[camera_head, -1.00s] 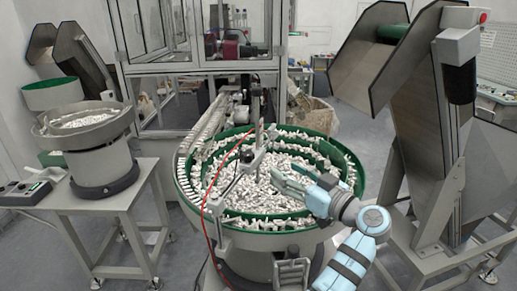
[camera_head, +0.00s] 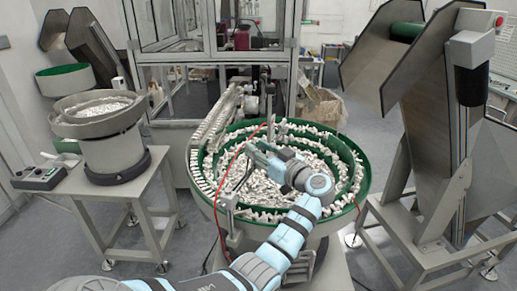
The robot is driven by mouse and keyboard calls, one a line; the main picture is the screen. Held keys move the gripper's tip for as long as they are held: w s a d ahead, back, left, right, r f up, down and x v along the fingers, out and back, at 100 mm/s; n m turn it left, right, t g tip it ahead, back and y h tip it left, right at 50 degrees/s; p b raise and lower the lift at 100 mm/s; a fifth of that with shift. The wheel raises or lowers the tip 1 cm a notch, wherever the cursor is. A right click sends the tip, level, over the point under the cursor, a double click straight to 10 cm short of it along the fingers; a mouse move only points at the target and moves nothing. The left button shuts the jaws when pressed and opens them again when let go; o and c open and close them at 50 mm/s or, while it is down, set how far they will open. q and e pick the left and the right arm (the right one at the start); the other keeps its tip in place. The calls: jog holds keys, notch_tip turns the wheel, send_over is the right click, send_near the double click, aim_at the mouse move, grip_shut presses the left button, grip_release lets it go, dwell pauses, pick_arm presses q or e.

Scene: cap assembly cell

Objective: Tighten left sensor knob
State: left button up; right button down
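The left sensor knob cannot be made out; the gripper covers the place at the top of the stand. The sensor stand (camera_head: 229,203) is a thin metal frame at the bowl's rim, with a red cable beside it. My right gripper is not in view.
The green bowl feeder (camera_head: 357,205) is full of small white parts. A smaller feeder (camera_head: 112,155) stands on a table at left, beside a control box (camera_head: 38,178). A tall metal hopper (camera_head: 440,160) stands at right. A glazed machine frame (camera_head: 215,64) is behind.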

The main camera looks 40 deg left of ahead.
pick_arm(q)
jog(key=shift+w+f, duration=0.1)
jog(key=c, duration=0.5)
jog(key=shift+m+t, duration=0.4)
jog(key=shift+t, duration=0.2)
jog(key=m+t+h+p, duration=0.1)
jog(key=m+t, duration=0.1)
jog(key=t, duration=0.1)
jog(key=m+t+h+p, duration=0.1)
jog(key=m+t+h, duration=0.1)
jog(key=t, duration=0.1)
jog(key=m+t+h+p, duration=0.1)
jog(key=m+t+h, duration=0.1)
jog(key=shift+m+t+h, duration=0.3)
jog(key=shift+t, duration=0.1)
jog(key=shift+m+t+h+p, duration=0.3)
jog(key=shift+m+t+h, duration=0.55)
jog(key=shift+h, duration=0.25)
jog(key=o, duration=1.2)
jog(key=shift+a, duration=0.1)
